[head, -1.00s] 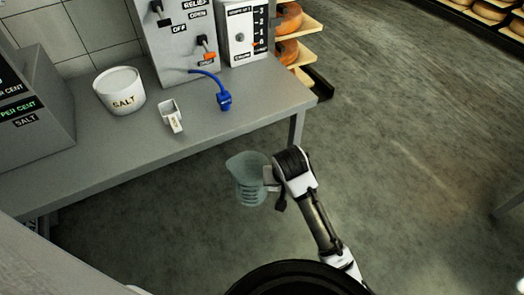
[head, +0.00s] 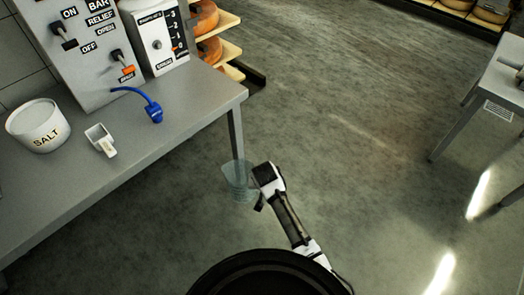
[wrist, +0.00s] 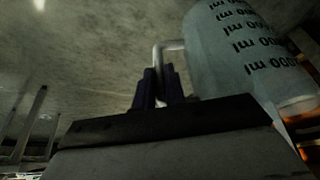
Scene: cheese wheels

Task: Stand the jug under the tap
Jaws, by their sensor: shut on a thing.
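The jug (head: 237,178) is clear, bluish plastic and hangs above the floor, past the front edge of the bench. My gripper (head: 257,181) is on its right side. In the wrist view the jug (wrist: 235,50) shows "ml" markings, and my gripper (wrist: 155,88) is shut on its handle (wrist: 168,46). The picture is tilted there, so I cannot tell if the jug is exactly upright. No fixture is clearly labelled as the tap; a blue hose with a blue end piece (head: 154,112) lies over the bench below the control panel (head: 92,45).
The grey bench (head: 190,112) holds a white salt tub (head: 38,126) and a white scoop (head: 101,140). A bench leg (head: 236,137) stands just behind the jug. Cheese shelves (head: 228,50) stand beyond. Another table (head: 495,85) is at the right. The floor between is open.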

